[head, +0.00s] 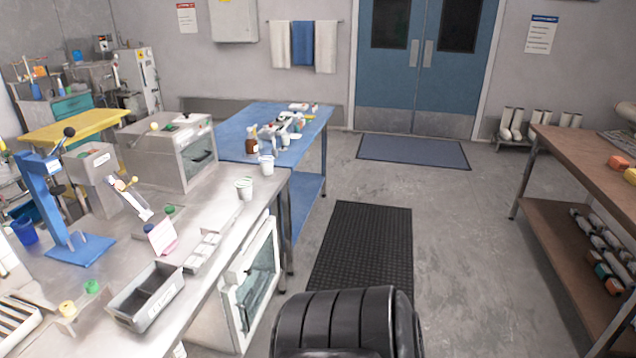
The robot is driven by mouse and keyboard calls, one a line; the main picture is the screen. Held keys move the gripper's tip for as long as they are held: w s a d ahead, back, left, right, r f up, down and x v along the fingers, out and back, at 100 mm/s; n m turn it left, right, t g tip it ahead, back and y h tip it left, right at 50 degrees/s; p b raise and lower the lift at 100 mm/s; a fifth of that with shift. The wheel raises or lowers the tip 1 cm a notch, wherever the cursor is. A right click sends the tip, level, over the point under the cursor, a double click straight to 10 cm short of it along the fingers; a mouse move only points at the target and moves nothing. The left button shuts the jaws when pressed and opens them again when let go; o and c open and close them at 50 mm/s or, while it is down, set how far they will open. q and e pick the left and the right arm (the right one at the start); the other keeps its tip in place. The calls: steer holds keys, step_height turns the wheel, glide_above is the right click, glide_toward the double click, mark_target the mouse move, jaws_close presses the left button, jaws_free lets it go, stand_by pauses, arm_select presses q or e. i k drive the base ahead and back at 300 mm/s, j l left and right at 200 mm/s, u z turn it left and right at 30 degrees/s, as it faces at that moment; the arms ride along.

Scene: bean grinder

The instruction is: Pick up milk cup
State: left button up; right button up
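Two small white cups stand upright near the far right corner of the steel counter. The nearer cup (244,190) has some green at its rim. The farther cup (266,166) stands close to where the steel counter meets the blue table. I cannot tell which of them is the milk cup, and their contents are too small to make out. Neither of my grippers is in view. A black ribbed part at the bottom centre appears to be my own body.
The blue table (232,118) beyond holds a brown bottle and small items. A black mat (362,250) lies on clear floor left of a brown bench (575,165).

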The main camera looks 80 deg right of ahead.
mark_target(244, 193)
steer(key=k+j+z, duration=0.1)
steer(key=z, duration=2)
steer(key=i+l, duration=0.1)
